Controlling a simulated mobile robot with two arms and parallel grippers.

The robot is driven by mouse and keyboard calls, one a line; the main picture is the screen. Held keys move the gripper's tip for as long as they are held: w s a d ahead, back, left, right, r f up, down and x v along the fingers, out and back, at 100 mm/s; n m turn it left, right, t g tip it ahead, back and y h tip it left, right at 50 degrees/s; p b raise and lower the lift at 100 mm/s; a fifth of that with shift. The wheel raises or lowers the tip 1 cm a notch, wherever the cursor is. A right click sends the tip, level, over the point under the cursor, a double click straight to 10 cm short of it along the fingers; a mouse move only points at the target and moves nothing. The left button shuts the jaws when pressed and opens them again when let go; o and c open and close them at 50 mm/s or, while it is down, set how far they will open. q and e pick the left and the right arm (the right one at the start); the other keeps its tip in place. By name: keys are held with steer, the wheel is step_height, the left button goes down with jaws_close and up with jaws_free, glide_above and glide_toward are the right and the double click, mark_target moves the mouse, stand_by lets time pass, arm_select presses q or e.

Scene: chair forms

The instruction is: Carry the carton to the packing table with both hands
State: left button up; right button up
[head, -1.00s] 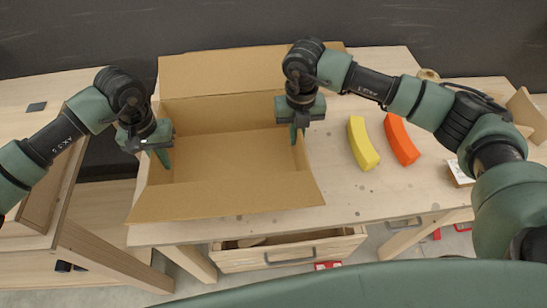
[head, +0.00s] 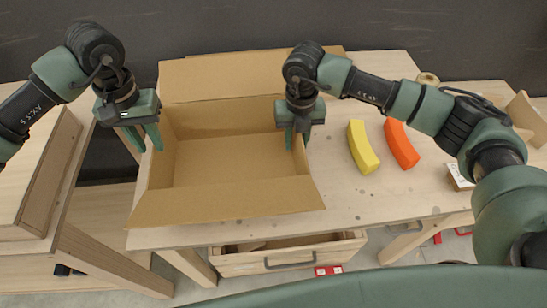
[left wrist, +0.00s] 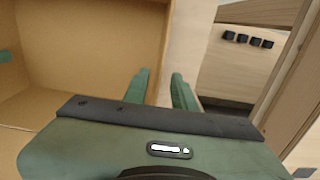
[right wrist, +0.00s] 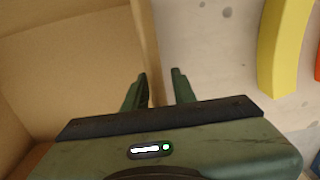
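The carton (head: 230,165) is an open, empty brown cardboard box on the light wooden table, its far and near flaps folded out. My left gripper (head: 146,146) is open at the carton's left wall; in the left wrist view its fingers (left wrist: 159,88) lie on either side of that wall with gaps. My right gripper (head: 296,142) is open at the right wall; in the right wrist view its fingers (right wrist: 160,88) also lie on either side of the wall (right wrist: 147,40). How far down the fingers reach is hard to tell. Which table is the packing table is unclear.
A yellow curved block (head: 362,147) and an orange one (head: 401,144) lie right of the carton. Another wooden table (head: 40,120) stands to the left, across a gap. A partly open drawer (head: 290,255) sits under the carton's table. A dark wall is behind.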

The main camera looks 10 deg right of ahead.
arm_select(q)
step_height(320, 180, up, 2)
steer(key=shift+r, duration=0.25)
arm_select(e)
steer(key=shift+r, duration=0.1)
step_height(320, 180, up, 12)
steer(key=shift+f, duration=0.1)
arm_select(q)
steer(key=shift+r, duration=0.1)
stand_by(0.4)
